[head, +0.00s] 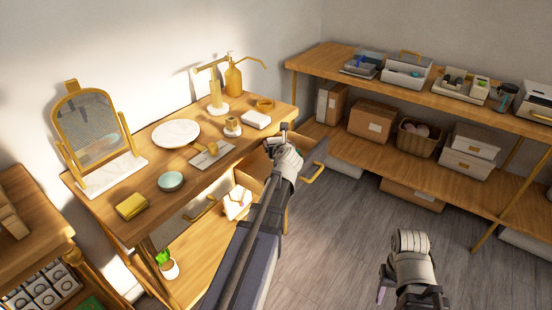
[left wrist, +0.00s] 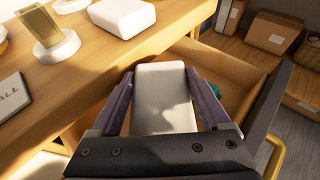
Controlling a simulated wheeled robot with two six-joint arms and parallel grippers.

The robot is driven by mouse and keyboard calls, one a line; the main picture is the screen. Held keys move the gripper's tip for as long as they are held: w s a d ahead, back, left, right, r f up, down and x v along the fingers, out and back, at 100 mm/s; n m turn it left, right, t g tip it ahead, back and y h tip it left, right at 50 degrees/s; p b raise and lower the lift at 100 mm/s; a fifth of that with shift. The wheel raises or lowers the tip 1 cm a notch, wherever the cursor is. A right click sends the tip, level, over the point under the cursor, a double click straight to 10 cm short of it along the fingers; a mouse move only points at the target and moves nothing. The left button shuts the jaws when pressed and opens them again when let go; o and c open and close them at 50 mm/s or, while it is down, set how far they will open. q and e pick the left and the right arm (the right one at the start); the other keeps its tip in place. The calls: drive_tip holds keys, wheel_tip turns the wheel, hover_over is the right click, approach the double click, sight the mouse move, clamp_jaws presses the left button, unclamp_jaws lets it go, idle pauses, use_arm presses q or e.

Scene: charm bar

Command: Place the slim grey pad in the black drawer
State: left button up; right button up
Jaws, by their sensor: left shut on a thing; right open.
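The slim grey pad (left wrist: 165,98) is between the two fingers of my left gripper (left wrist: 163,104), which is shut on it. In the head view my left gripper (head: 277,139) is at the right end of the wooden table, and the pad is hard to make out there. The black drawer (head: 318,157) is pulled open under that end, with a gold handle. In the left wrist view its dark front (left wrist: 266,108) is at the right and its brown inside shows below the pad. A small teal thing (left wrist: 217,90) shows there, partly hidden. My right gripper (head: 412,296) is open, over the floor.
A white block (head: 257,119) and a gold piece on a white base (head: 233,128) stand on the tabletop close to my left gripper. A second drawer with a gold handle (head: 205,208) is left of my arm. A long shelf unit (head: 430,92) stands behind at right. Grey floor lies between.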

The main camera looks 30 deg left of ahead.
use_arm(q)
drive_tip(key=shift+f+b, duration=1.8)
drive_tip(key=shift+f, duration=0.1)
drive_tip(key=shift+f+b, duration=0.5)
drive_tip(key=shift+b, duration=0.15)
drive_tip(key=o, duration=1.2)
drive_tip(key=shift+r, duration=0.1)
